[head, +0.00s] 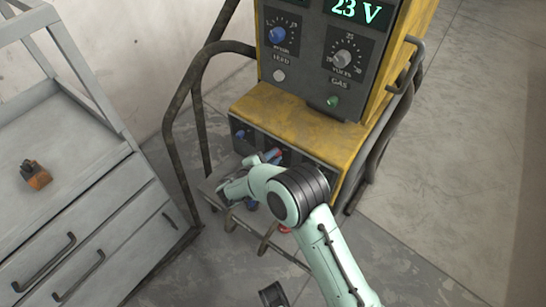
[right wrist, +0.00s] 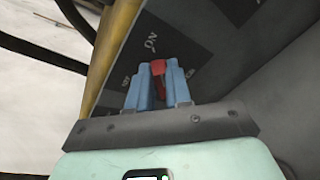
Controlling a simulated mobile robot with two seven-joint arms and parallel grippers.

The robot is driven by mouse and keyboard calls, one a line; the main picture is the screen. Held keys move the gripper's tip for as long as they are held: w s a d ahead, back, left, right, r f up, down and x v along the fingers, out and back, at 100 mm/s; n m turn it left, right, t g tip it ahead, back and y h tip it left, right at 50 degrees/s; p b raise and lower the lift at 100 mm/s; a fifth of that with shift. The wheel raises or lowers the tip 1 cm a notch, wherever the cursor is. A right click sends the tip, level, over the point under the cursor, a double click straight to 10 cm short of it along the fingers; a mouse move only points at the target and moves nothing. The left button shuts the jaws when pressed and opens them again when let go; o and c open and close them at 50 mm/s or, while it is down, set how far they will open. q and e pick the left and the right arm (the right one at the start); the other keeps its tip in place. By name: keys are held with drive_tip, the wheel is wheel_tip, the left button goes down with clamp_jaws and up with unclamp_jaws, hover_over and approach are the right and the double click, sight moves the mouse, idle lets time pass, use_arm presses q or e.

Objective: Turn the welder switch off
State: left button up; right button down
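The welder (head: 300,117) is a yellow machine with a dark front panel and a lit "23 V" display. Its red switch (right wrist: 158,68) shows in the right wrist view on a dark plate, with "ON" lettering above it and another, unclear label to the left. My right gripper (right wrist: 158,85) has its blue fingers close together on either side of the switch, with the red lever filling the gap between them. In the head view my right gripper (head: 269,157) is at the welder's lower front panel, where my wrist hides part of that panel. My left gripper is not in view.
Blue and grey knobs (head: 343,59) sit on the upper panel. A dark tube frame (head: 172,140) surrounds the welder. A grey drawer cabinet (head: 110,215) stands at left, with a small orange-and-black object (head: 36,177) on it. The floor at right is clear.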

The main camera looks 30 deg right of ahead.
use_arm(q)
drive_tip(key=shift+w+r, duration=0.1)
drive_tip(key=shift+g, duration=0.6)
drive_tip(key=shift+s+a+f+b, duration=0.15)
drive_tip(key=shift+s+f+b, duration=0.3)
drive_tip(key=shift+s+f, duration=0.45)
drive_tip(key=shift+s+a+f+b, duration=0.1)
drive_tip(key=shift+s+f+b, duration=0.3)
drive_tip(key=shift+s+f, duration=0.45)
use_arm(e)
drive_tip(key=shift+w+a+f+n+g+h, duration=0.15)
drive_tip(key=shift+w+n+g+h, duration=0.4)
drive_tip(key=shift+n, duration=1.9)
drive_tip(key=shift+w+a+f+n+g+h, duration=0.1)
drive_tip(key=shift+w+a+n+g+h, duration=0.45)
drive_tip(key=shift+n, duration=1.95)
drive_tip(key=shift+w+d+f+n+g+h, duration=0.2)
drive_tip(key=shift+n+g+h, duration=0.65)
drive_tip(key=shift+n, duration=1.6)
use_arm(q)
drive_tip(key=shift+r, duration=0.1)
use_arm(e)
drive_tip(key=shift+r, duration=0.1)
drive_tip(key=c, duration=1.1)
unclamp_jaws()
drive_tip(key=shift+o, duration=0.2)
drive_tip(key=shift+a, duration=0.2)
